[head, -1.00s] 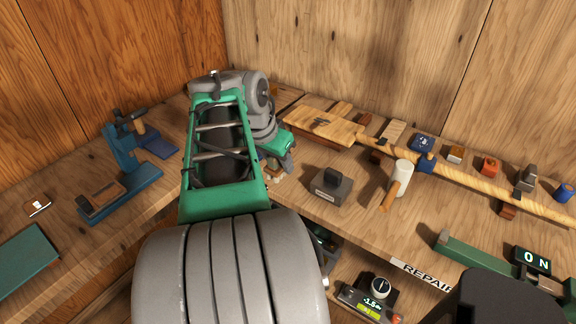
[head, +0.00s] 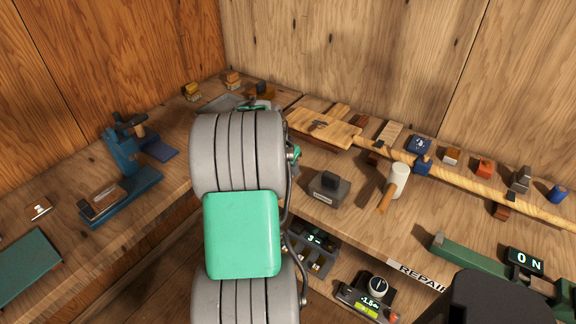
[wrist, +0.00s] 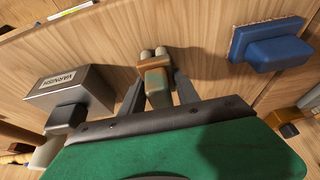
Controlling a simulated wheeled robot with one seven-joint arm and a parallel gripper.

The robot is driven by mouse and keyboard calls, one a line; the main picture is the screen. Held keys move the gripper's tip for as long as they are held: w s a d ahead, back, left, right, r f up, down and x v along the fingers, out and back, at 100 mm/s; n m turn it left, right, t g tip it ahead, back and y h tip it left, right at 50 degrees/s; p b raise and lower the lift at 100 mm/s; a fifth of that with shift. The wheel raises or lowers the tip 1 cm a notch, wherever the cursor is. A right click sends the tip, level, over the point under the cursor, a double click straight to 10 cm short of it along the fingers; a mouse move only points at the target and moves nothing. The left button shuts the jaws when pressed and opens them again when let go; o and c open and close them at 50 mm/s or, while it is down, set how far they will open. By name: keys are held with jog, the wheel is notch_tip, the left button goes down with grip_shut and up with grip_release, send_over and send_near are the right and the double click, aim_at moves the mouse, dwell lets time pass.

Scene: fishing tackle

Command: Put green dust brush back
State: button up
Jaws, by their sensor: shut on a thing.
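My gripper (wrist: 158,84) shows in the wrist view with its two dark fingers closed on a small greenish-grey piece, which I take to be the green dust brush (wrist: 156,92). It has a tan wooden band and pale rounded ends beyond it. Wooden surface lies behind it; I cannot tell whether the brush touches it. In the head view my own arm hides the gripper and the brush. The place where the brush belongs cannot be made out.
In the wrist view a grey block labelled VARNISH (wrist: 68,88) is left of my fingers and a blue block (wrist: 268,45) is right. In the head view a mallet (head: 397,180), a long rod (head: 470,184) and a blue stand (head: 125,165) occupy the benches.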

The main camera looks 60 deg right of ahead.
jog(key=shift+f, duration=0.2)
jog(key=o, duration=1.2)
jog(key=shift+r, duration=0.1)
